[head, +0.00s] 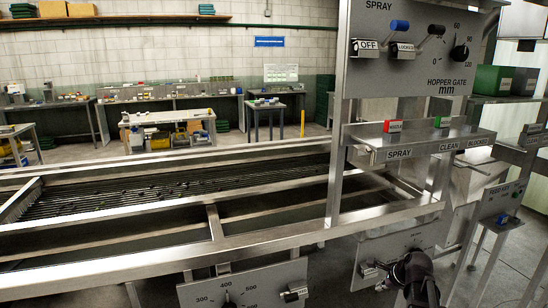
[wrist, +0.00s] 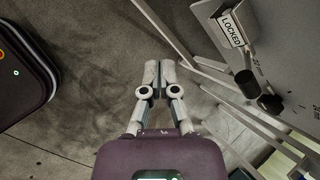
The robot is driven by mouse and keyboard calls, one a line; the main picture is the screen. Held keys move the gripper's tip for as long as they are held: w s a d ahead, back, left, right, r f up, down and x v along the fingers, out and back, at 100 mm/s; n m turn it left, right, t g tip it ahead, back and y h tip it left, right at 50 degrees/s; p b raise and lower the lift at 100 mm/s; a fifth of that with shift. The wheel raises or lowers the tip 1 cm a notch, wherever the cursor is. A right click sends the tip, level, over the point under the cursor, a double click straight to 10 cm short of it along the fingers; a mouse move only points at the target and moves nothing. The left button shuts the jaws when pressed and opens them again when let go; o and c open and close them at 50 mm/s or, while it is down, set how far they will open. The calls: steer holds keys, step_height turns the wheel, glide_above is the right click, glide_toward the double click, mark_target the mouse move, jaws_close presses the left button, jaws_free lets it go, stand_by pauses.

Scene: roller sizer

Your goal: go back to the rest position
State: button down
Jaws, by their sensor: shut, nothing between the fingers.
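My gripper (wrist: 158,72) shows in the wrist view with its two pale fingertips together and nothing between them. It points over bare grey floor and touches nothing that I can see. To its right in the wrist view is a grey metal panel (wrist: 285,45) with a LOCKED label (wrist: 232,28) and a dark-knobbed lever (wrist: 246,82). In the head view a dark part of my arm shows at the bottom, in front of the lower panel (head: 395,255); the fingertips cannot be made out there.
The steel roller sizer frame (head: 270,240) fills the middle of the head view. An upper panel (head: 425,75) carries spray and hopper gate controls, above a shelf (head: 415,140) with red and green blocks. A feed panel (head: 500,200) stands at right. Open floor (wrist: 90,110) lies below my gripper.

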steer(key=s+a+r+n+g+h+p, duration=0.1)
steer(key=s+a+r+n+g+p, duration=0.1)
steer(key=s+a+n, duration=0.5)
steer(key=s+a+r+n+g+h+p, duration=0.2)
steer(key=s+a+n, duration=0.4)
steer(key=a+n, duration=0.4)
steer(key=n+g+p, duration=0.1)
steer(key=n+p, duration=0.1)
steer(key=n, duration=0.2)
steer(key=shift+s+n, duration=0.4)
